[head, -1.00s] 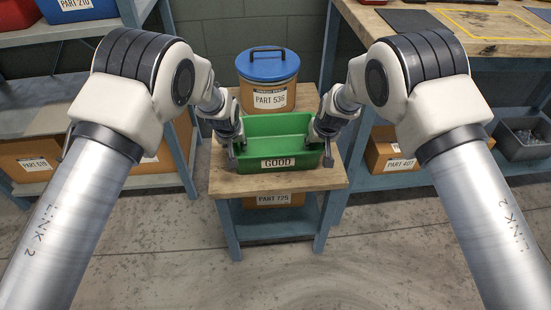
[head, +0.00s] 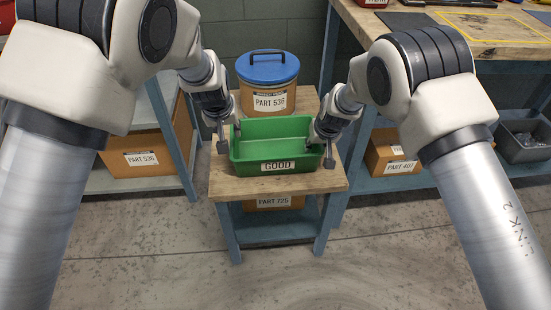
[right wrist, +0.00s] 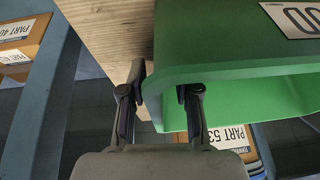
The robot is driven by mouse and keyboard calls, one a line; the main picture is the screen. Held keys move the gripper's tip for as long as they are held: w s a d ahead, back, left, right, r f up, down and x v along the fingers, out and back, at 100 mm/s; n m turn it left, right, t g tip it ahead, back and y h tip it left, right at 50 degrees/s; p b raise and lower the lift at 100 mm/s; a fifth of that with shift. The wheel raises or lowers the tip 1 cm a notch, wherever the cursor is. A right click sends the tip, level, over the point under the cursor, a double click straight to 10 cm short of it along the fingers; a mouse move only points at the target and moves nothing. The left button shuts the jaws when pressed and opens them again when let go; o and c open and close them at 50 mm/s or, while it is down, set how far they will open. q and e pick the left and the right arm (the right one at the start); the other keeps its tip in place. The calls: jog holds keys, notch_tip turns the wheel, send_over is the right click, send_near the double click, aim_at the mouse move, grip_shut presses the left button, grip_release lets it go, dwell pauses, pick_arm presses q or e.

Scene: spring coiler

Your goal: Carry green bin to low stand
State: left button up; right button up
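The green bin (head: 250,151), labelled GOOD, sits upright on the wooden top of the low stand (head: 225,188), near its front. My left gripper (head: 231,136) is open at the bin's left end, raised near the rim; whether it still touches the bin I cannot tell. My right gripper (head: 318,148) is at the bin's right end. In the right wrist view its fingers (right wrist: 160,95) are spread on either side of the bin's wall (right wrist: 215,72), one outside and one inside, with a visible gap between them.
A round tub with a blue lid (head: 267,66) stands right behind the bin on the same top. A box labelled PART 725 (head: 290,202) is on the stand's lower shelf. Blue shelving (head: 165,120) is at left, a workbench (head: 480,50) at right. The floor in front is clear.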

jog(key=v, duration=1.1)
pick_arm(q)
jog(key=a, duration=0.1)
jog(key=s+a, duration=0.1)
jog(key=a, duration=0.1)
jog(key=s+a, duration=0.1)
jog(key=shift+a, duration=0.35)
jog(key=shift+r, duration=0.15)
pick_arm(e)
jog(key=shift+r, duration=0.15)
